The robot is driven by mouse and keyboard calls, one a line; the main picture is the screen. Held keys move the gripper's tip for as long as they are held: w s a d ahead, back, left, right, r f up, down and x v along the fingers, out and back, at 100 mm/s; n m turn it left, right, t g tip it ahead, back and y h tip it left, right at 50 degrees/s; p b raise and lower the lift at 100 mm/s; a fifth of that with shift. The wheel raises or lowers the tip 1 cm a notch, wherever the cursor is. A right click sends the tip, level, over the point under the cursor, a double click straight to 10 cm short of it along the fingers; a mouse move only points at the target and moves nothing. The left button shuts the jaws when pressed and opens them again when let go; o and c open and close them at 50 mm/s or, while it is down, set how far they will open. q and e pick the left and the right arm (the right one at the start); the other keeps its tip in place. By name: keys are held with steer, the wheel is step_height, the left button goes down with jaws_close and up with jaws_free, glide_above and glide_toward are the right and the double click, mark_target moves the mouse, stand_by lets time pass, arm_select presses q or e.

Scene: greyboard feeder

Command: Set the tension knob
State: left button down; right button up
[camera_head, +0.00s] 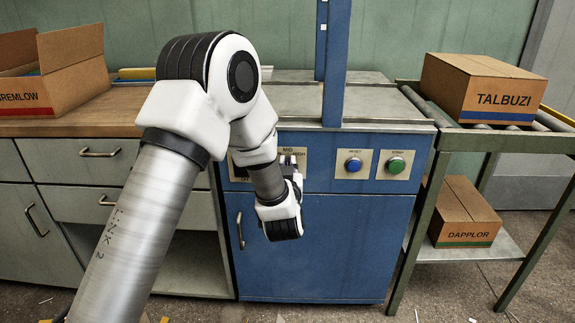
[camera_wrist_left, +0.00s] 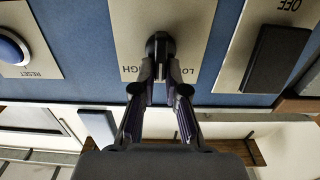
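The tension knob (camera_wrist_left: 160,44) is a round black knob on a pale plate (camera_wrist_left: 200,30). In the left wrist view the plate shows upside down, with LOW and HIGH lettering beside the knob. My left gripper (camera_wrist_left: 160,74) points straight at the knob. Its fingers are drawn close together, with their tips at the knob, and appear shut on it. The exact contact is hard to see. In the head view my left gripper (camera_head: 292,166) is at the blue panel's plate, and my wrist and fingers hide the knob there. My right gripper is not in view.
The blue cabinet (camera_head: 310,260) also carries a blue RESET button (camera_head: 353,164) and a green button (camera_head: 395,165) to the right. A black rocker switch (camera_wrist_left: 277,58) by an OFF label is near the knob. A TALBUZI box (camera_head: 490,92) sits on the roller stand.

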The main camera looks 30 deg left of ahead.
arm_select(q)
steer(key=shift+r+n, duration=0.1)
steer(key=shift+n, duration=0.4)
steer(key=n, duration=0.2)
steer(key=n+b, duration=0.1)
steer(key=n, duration=0.2)
steer(key=a+n+b, duration=0.1)
steer(key=n, duration=0.2)
steer(key=shift+s, duration=0.2)
stand_by(0.5)
steer(key=c, duration=1.2)
jaws_free()
steer(key=shift+w+f, duration=0.1)
steer(key=shift+f, duration=0.15)
steer(key=shift+a, duration=0.1)
steer(key=shift+f, duration=0.1)
